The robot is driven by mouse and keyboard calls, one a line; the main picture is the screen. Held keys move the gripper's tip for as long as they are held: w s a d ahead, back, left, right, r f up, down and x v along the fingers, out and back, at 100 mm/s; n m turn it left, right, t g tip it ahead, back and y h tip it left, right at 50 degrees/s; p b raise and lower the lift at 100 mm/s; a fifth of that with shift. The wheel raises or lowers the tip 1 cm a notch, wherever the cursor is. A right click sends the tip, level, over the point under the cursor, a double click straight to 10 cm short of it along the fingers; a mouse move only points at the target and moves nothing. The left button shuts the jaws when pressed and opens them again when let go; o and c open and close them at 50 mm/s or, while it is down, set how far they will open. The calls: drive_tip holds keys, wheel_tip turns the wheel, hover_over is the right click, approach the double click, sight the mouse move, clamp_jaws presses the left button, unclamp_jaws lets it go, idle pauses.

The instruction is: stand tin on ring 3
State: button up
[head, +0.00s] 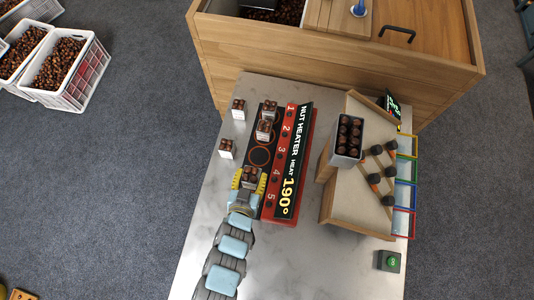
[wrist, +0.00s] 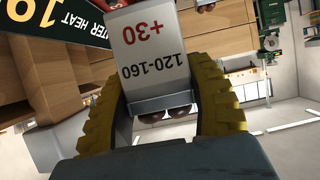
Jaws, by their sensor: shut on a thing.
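My gripper (head: 248,183) has its yellow fingers closed around a tin of chestnuts (head: 250,173), at the left side of the nut heater (head: 290,180) near ring 4. In the wrist view the same white tin (wrist: 150,50) sits between the fingers (wrist: 165,115), its label reading "+30" and "120-160" upside down. Its height above the heater is hard to tell. Ring 3 (head: 259,156) is a dark, bare disc just beyond the held tin. Tins stand at ring 1 (head: 270,105) and ring 2 (head: 264,131). Ring 5 is largely hidden by my gripper.
Two more tins stand on the marble table left of the heater, one farther (head: 238,113) and one nearer (head: 228,154). To the right is a wooden stand (head: 340,205) with a filled container (head: 345,155) and dark knobs. A green button (head: 389,261) sits at front right.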

drive_tip(key=shift+s+d, duration=0.1)
drive_tip(key=shift+s, duration=0.05)
drive_tip(key=shift+w+d+f+b, duration=0.1)
drive_tip(key=shift+w+f+b, duration=0.1)
drive_tip(key=shift+b, duration=0.25)
drive_tip(key=shift+b+x, duration=1.1)
drive_tip(key=shift+x, duration=0.05)
drive_tip(key=x, duration=0.4)
drive_tip(key=a+f+b+x, duration=0.1)
drive_tip(key=x, duration=0.4)
drive_tip(key=f+b+x, duration=0.1)
drive_tip(key=x, duration=0.4)
drive_tip(key=shift+s+a+f, duration=0.25)
drive_tip(key=shift+s+a, duration=0.05)
drive_tip(key=shift+s, duration=0.1)
drive_tip(key=shift+f, duration=1.45)
drive_tip(key=shift+f+b, duration=0.1)
drive_tip(key=shift+b, duration=0.25)
